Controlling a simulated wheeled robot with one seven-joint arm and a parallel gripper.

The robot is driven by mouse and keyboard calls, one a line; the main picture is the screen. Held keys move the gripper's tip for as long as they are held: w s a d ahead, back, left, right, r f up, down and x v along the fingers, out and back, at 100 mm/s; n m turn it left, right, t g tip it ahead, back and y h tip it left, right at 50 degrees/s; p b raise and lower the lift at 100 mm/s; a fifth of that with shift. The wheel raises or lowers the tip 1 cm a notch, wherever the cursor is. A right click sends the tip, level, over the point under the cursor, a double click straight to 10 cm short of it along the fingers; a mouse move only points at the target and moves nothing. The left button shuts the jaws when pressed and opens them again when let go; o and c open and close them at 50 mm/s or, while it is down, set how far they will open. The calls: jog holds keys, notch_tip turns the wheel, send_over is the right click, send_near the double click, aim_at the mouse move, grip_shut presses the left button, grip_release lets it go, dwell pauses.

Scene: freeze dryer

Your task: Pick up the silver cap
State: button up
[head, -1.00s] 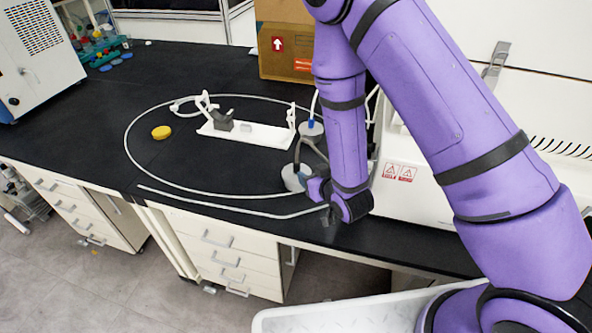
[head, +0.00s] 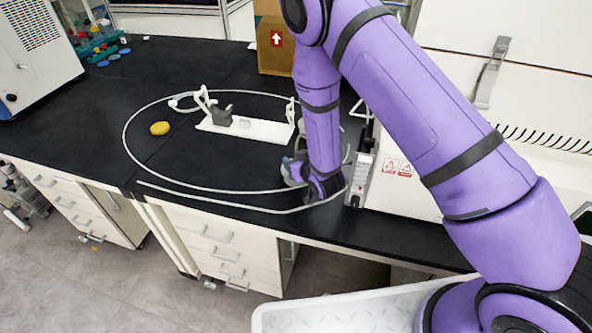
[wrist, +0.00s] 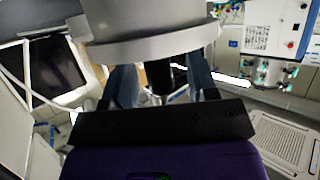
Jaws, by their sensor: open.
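A silver-grey round piece with a wide rim, which looks like the silver cap (wrist: 150,22), fills the top middle of the wrist view, very close. My gripper (wrist: 162,78) is open, with its two blue-grey fingers apart just below the rim. I cannot tell whether the fingers touch it. In the head view my gripper (head: 293,172) is low over the black bench, near its front edge. My forearm and gripper hide most of what is there, so the cap is not clear in that view.
A white tube (head: 128,140) loops over the bench around a white stand (head: 262,131) and a yellow disc (head: 160,128). A cardboard box (head: 272,50) stands behind. A white appliance (head: 470,120) stands on the right. The bench's left part is mostly clear.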

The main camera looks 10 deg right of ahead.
jog(key=shift+w, duration=0.1)
jog(key=shift+c, duration=0.2)
grip_shut()
jog(key=shift+r, duration=0.1)
jog(key=shift+r, duration=4.9)
